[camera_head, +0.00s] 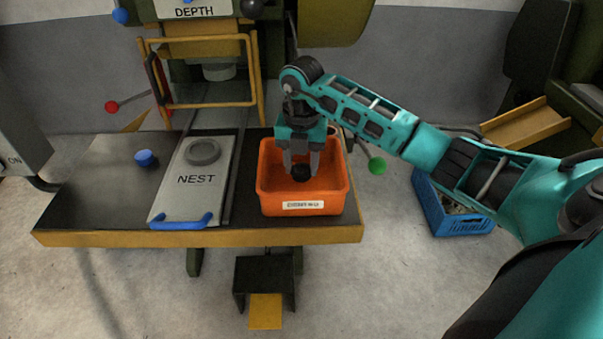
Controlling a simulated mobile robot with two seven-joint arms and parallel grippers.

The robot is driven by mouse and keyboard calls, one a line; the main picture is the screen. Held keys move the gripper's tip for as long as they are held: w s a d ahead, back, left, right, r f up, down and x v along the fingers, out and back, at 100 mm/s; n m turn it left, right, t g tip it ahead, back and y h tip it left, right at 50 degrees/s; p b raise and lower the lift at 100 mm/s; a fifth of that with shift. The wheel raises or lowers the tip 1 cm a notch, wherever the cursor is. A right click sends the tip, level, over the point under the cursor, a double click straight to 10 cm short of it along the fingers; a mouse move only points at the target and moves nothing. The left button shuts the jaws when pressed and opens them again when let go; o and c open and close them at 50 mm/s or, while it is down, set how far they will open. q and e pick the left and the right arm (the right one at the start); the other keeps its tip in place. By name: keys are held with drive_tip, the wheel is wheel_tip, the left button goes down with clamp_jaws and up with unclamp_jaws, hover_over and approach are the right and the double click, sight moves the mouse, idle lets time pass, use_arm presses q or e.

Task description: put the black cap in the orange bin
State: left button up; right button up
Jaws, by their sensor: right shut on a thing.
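The orange bin (275,202) stands at the right end of the dark worktable, with a white label on its front wall. My right gripper (301,172) points down over the bin, its fingertips within the bin's outline. It is shut on the small, round black cap (301,174), which sits between the fingertips. I cannot tell whether the cap touches the bin floor. My left gripper is not in view.
On the table (100,195), left of the bin, is a grey plate marked NEST (182,199) with a blue handle (181,222). A blue knob (145,158) is further left. A yellow guard frame (210,104) stands behind. A blue crate (462,224) is on the floor at right.

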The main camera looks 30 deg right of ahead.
sight(302, 168)
drive_tip(key=shift+f, duration=1.5)
drive_tip(key=shift+f, duration=0.1)
drive_tip(key=o, duration=1)
drive_tip(key=shift+o, duration=0.2)
